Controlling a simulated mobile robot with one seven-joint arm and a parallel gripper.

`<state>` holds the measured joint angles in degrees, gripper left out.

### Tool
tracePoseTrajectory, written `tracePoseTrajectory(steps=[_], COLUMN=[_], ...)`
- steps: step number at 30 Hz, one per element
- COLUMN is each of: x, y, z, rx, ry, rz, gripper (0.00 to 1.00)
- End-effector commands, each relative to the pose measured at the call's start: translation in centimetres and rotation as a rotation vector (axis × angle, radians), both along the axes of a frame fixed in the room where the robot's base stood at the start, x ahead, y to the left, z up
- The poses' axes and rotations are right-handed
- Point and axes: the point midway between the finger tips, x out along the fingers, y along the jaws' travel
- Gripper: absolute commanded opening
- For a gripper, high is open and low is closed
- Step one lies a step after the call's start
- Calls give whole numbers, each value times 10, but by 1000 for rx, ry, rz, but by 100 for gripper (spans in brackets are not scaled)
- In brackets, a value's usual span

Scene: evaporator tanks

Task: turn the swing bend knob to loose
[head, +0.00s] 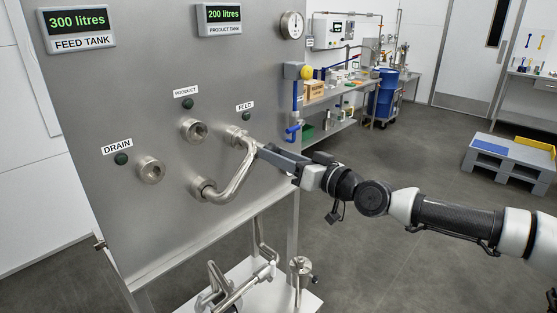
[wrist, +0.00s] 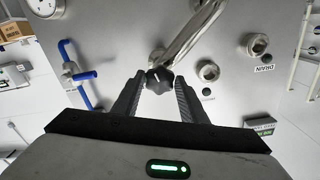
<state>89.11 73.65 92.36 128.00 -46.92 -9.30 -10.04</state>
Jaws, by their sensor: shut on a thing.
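The swing bend (head: 240,172) is a bent steel pipe on the upright steel panel. It runs from the port under the FEED label to the lower centre port. The swing bend knob (wrist: 159,80) is black and lobed, with a small light mark on its face. In the wrist view it sits between the fingertips of my gripper (wrist: 160,86), in front of the bend (wrist: 192,35). In the head view my gripper (head: 264,150) reaches in from the right to the upper end of the bend and hides the knob.
The DRAIN port (head: 151,170) and PRODUCT port (head: 194,130) on the panel are uncovered. Displays read 300 litres (head: 77,20) and 200 litres (head: 223,14). Pipework and a valve (head: 301,268) stand below the panel. A workbench (head: 335,95) stands behind.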

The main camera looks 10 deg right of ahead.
Motion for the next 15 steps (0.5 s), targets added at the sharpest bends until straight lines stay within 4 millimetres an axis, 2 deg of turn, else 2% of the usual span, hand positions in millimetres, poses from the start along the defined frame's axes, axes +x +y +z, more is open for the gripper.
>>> tracePoseTrajectory(steps=[6,15], x=[0,0], y=[0,0], z=[-1,-1], rx=[-103,-166], ry=[-66,-109], rz=[1,2], gripper=[17,17])
